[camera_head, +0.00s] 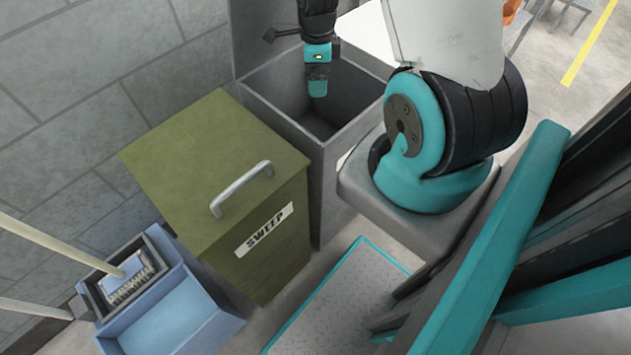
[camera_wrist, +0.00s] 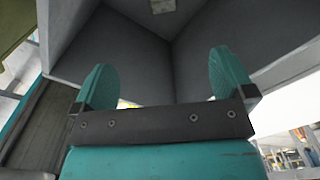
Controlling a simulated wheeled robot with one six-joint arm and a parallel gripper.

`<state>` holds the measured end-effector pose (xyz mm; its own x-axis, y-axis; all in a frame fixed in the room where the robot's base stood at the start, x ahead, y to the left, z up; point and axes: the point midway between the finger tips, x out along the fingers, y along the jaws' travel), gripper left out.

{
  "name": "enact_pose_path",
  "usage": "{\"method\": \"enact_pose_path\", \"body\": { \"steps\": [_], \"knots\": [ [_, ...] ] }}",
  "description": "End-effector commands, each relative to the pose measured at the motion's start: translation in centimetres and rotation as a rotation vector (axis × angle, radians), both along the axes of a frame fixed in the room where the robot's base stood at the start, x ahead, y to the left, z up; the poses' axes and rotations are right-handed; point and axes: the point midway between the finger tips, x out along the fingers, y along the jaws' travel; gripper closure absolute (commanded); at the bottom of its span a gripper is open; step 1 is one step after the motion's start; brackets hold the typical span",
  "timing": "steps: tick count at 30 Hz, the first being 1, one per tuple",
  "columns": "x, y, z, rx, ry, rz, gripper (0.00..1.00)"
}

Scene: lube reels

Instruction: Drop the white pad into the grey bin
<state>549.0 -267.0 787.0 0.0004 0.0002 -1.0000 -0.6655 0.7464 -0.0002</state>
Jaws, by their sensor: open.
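The grey bin (camera_head: 327,185) stands open, lid raised, behind the green box. My gripper (camera_head: 317,82) points down into its mouth in the head view. In the wrist view my gripper (camera_wrist: 160,85) has its two teal fingers wide apart, with nothing between them. Beyond the fingers are the inner walls of the grey bin (camera_wrist: 205,60). A small pale piece, apparently the white pad (camera_wrist: 162,6), lies on the bin floor at the top edge of the wrist view, apart from the fingers. The head view does not show the pad.
A green box with a closed lid (camera_head: 190,140), marked SWEEP, stands directly beside the grey bin. A blue mop bucket (camera_head: 175,315) with handles is at lower left. A block wall (camera_head: 80,80) runs along the left.

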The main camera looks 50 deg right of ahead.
Motion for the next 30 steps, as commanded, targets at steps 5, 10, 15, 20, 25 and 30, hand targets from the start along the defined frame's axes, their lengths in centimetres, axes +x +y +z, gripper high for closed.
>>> {"method": "enact_pose_path", "body": {
  "steps": [5,10,15,20,25,30],
  "knots": [
    [0.1,0.0,3.3,-0.002,-0.003,0.000,0.00],
    [0.0,0.0,4.8,-0.001,-0.001,0.000,0.00],
    [0.0,0.0,5.0,0.000,0.000,0.000,0.00],
    [0.0,0.0,5.0,0.000,0.000,0.000,0.00],
    [0.0,0.0,5.0,0.000,0.000,0.000,0.00],
    [0.5,1.5,6.6,0.010,-0.016,0.112,0.00]
  ]
}}
